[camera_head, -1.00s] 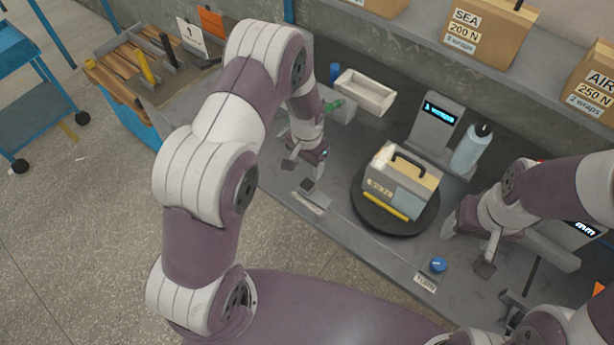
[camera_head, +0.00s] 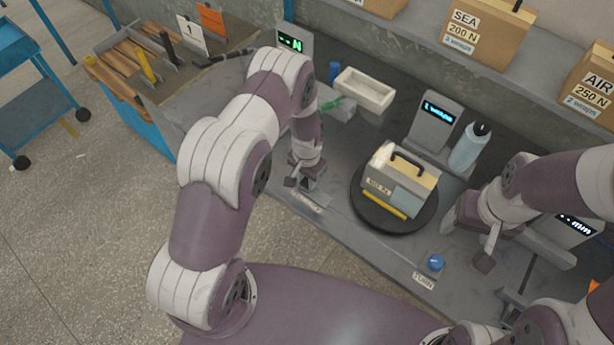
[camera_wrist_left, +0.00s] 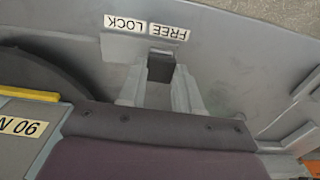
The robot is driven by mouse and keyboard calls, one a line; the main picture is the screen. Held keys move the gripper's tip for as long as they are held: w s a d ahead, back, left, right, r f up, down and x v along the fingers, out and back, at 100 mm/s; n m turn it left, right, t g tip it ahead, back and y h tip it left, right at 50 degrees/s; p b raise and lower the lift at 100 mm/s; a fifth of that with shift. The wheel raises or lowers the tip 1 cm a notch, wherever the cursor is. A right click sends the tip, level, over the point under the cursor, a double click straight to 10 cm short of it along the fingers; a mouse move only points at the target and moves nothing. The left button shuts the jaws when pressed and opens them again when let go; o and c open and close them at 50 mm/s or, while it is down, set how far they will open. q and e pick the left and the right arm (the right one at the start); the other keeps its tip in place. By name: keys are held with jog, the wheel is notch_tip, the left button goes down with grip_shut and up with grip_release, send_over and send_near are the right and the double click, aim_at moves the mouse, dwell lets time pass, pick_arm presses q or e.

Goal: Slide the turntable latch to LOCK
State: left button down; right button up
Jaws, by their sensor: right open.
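The dark round turntable (camera_head: 368,214) carries a cream and grey case (camera_head: 402,178). My left gripper (camera_head: 299,183) points down at the bench's front edge, left of the turntable, just behind the label strip. In the left wrist view the labels LOCK (camera_wrist_left: 125,23) and FREE (camera_wrist_left: 169,32) appear upside down. A dark block (camera_wrist_left: 161,67) shows between my left fingers, closer to FREE than LOCK. I cannot tell whether it is the latch knob or the finger pads, so a grip is unclear. My right gripper (camera_head: 466,244) is open and empty, right of the turntable.
A blue knob (camera_head: 435,262) with a TURN label (camera_head: 423,281) is at the front right. Behind the turntable are a display (camera_head: 436,120), a grey-blue bottle (camera_head: 470,147) and a white tray (camera_head: 365,91). A wooden tool bin (camera_head: 150,90) is at left.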

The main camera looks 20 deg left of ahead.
aim_at(322, 198)
pick_arm(q)
jog(key=d, duration=0.1)
jog(key=s+d, duration=0.1)
jog(key=d, duration=0.1)
jog(key=d+b, duration=0.1)
jog(key=d, duration=0.1)
jog(key=shift+s, duration=0.35)
jog(key=shift+a, duration=0.15)
jog(key=c, duration=0.8)
grip_release()
jog(key=shift+o, duration=0.2)
jog(key=shift+s+d+r, duration=0.1)
jog(key=shift+d, duration=0.15)
jog(key=shift+a+r, duration=0.1)
jog(key=shift+r, duration=0.3)
notch_tip(322, 198, up, 12)
jog(key=b, duration=0.2)
